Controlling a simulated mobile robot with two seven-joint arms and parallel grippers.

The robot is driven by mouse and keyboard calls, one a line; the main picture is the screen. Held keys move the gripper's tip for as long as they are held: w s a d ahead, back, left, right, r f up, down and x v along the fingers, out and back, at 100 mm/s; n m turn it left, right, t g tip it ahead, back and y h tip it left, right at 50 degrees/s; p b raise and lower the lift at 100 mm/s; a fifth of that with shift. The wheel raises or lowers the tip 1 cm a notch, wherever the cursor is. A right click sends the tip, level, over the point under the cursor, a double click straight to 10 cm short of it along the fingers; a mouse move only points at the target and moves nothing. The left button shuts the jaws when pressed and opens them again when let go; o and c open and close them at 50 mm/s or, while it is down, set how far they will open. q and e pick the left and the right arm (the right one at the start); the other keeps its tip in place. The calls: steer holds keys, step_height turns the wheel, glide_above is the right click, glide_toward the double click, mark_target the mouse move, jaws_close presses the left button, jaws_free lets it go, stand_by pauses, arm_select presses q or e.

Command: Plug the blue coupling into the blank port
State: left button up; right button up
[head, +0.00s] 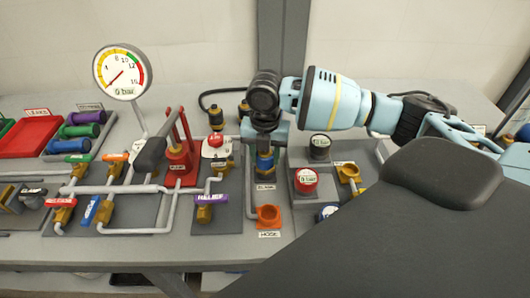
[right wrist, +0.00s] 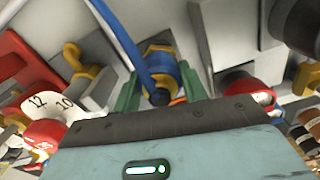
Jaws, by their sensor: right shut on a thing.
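My right gripper (head: 265,146) points down over the middle of the skid, shut on the blue coupling (head: 265,163). The coupling is brass with a blue band and looks about upright. In the right wrist view, the coupling (right wrist: 160,70) sits between the two green fingers of the gripper (right wrist: 160,82). The coupling is directly behind a label that seems to read BLANK (head: 265,187). The blank port itself is hidden beneath the coupling and gripper, so I cannot tell whether they touch. My left gripper is not in view.
An orange hose port (head: 268,216) stands in front of the coupling. Purple-handled relief valve (head: 204,200), red post (head: 180,160) and dial gauge (head: 123,72) stand left. A red tray (head: 30,136) is far left.

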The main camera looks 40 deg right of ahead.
steer(key=shift+f, duration=0.25)
steer(key=o, duration=1.2)
step_height(320, 180, up, 8)
steer(key=shift+f, duration=0.1)
stand_by(0.5)
